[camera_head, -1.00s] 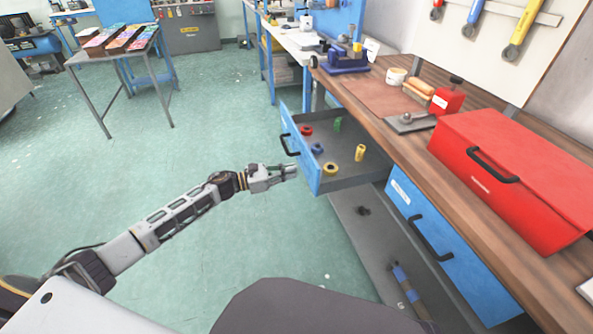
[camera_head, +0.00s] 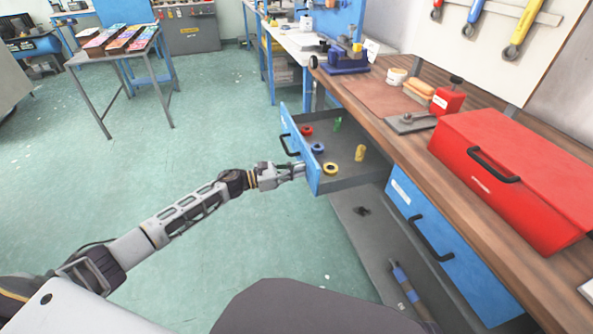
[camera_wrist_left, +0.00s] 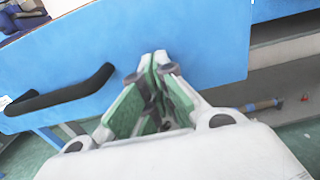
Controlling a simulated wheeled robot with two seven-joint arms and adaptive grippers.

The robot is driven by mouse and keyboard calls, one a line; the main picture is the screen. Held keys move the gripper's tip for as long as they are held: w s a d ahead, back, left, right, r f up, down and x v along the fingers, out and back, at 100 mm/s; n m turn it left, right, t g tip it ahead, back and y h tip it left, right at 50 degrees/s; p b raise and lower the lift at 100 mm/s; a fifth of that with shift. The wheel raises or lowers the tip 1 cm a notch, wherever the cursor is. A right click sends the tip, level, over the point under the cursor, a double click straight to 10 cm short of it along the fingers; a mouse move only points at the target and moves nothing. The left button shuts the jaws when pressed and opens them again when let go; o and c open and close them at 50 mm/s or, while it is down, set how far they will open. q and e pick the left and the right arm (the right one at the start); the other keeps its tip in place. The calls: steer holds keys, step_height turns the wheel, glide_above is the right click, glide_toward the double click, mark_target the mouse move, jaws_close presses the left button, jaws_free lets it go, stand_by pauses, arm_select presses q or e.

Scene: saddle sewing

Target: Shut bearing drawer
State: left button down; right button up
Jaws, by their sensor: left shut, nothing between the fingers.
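The open bearing drawer (camera_head: 314,172) has a blue front with a black handle (camera_head: 288,146) and sticks out from the workbench. Several small colored rings and pieces lie inside it. My left gripper (camera_head: 302,170) is shut and empty, its tips at the drawer front, to the right of the handle. In the left wrist view, the gripper tips (camera_wrist_left: 160,62) point at the blue drawer front (camera_wrist_left: 200,40), with the black handle (camera_wrist_left: 65,92) at the left. I cannot tell for sure whether they touch it. My right gripper is not in view.
A closed blue drawer (camera_head: 425,238) lies to the right under the wooden benchtop (camera_head: 400,160). A red toolbox (camera_head: 510,180) stands on top. A lower shelf (camera_head: 350,220) lies below the open drawer.

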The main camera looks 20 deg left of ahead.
arm_select(q)
steer(key=d, duration=0.1)
steer(key=b, duration=0.6)
glide_toward(358, 163)
steer(key=d+r, duration=0.1)
steer(key=w+d+r, duration=0.1)
steer(key=r, duration=0.1)
steer(key=shift+r, duration=0.15)
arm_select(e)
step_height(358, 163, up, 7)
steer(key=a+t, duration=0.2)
arm_select(q)
steer(key=b+x, duration=0.3)
steer(key=x, duration=0.4)
steer(key=shift+w+d, duration=0.15)
steer(key=shift+d, duration=0.05)
steer(key=shift+w, duration=0.1)
steer(key=shift+r, duration=0.15)
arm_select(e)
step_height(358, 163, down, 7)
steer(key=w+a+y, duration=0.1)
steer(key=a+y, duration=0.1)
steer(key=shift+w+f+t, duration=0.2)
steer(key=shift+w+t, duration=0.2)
arm_select(q)
steer(key=shift+d+r, duration=0.1)
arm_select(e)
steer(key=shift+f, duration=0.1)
